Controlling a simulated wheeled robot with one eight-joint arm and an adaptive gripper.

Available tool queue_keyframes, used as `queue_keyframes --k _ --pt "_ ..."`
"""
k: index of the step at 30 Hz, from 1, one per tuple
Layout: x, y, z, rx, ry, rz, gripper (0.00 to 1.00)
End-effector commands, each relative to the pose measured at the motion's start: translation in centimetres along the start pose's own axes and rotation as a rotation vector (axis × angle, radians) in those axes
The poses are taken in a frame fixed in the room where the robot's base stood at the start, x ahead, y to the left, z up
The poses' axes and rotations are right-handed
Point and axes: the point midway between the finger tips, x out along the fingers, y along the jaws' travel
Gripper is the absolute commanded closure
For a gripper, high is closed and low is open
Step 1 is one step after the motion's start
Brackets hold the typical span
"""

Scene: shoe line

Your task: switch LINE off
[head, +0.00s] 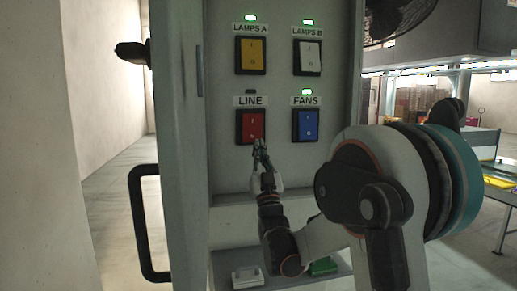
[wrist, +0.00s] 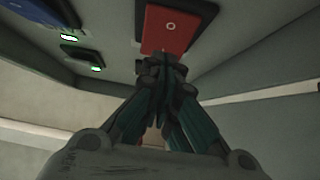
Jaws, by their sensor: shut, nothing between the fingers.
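The red LINE switch (head: 251,126) is a rocker in a black frame, low on the left of the panel. The small lamp (head: 250,91) above its LINE label is dark. My gripper (head: 259,143) is shut and empty, its tips at the lower edge of the red rocker. In the wrist view the red rocker (wrist: 178,28) shows its O mark, and my shut fingers (wrist: 168,65) are right at its edge, covering part of it. I cannot tell whether the tips touch it.
The yellow LAMPS A switch (head: 251,54), white LAMPS B switch (head: 307,57) and blue FANS switch (head: 306,125) are close by, each with a green lit lamp. A cabinet door with a black handle (head: 142,222) stands at left. A ledge (head: 280,281) lies below the panel.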

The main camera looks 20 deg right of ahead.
Motion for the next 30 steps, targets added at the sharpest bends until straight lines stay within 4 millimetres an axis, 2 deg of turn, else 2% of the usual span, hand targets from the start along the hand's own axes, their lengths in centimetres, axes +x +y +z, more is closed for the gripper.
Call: queue_keyframes --k 3,9,15,21,30 --pt "-2.4 0.0 0.5 0.0 0.0 0.0 1.0" --pt "-6.1 0.0 1.2 0.0 0.001 0.0 1.0" --pt "-8.4 0.0 1.7 0.0 0.0 0.0 1.0" --pt "-9.2 0.0 1.9 0.0 0.0 0.0 1.0" --pt "-9.2 0.0 1.9 0.0 0.0 0.0 1.0"
